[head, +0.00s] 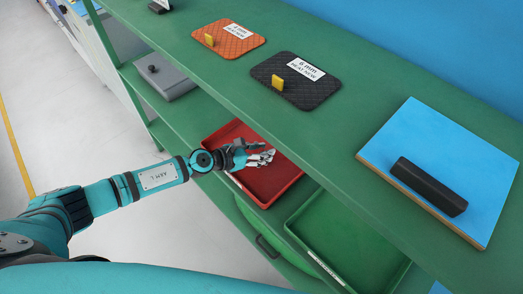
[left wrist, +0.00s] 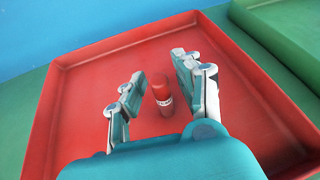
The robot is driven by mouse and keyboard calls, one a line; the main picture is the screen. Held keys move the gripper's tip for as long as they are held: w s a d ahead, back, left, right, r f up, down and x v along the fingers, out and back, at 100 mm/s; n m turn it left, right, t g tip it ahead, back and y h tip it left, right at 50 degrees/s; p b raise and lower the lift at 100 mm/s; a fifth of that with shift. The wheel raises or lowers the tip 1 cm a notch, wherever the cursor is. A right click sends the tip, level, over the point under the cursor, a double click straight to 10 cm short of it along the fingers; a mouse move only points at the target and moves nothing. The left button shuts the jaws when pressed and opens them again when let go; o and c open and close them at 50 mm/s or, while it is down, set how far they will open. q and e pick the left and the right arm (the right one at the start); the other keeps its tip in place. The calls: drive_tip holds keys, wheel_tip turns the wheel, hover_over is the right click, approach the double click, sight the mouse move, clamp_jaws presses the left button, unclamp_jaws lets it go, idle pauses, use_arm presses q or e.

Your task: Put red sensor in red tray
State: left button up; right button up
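The red tray (head: 285,188) sits on the lower green shelf, and it fills most of the left wrist view (left wrist: 75,120). The red sensor (left wrist: 162,92), a small red cylinder with a white label band, is inside the tray area between my left fingers. My left gripper (head: 264,156) reaches over the tray; in the left wrist view (left wrist: 157,85) its fingers are spread, with a gap visible at the sensor's left side. Whether the sensor touches the tray floor is hard to tell. The sensor is not discernible in the head view. My right gripper is out of view.
A green tray (head: 350,240) stands right of the red one. A grey case (head: 165,77) is further left on the lower shelf. The upper shelf above holds an orange mat (head: 228,47), a black mat (head: 310,98) and a blue board (head: 465,150) with a black handle.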

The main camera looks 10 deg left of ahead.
use_arm(q)
drive_tip(key=shift+r, duration=0.2)
drive_tip(key=v, duration=1.2)
drive_tip(key=shift+b, duration=0.4)
drive_tip(key=shift+f, duration=0.1)
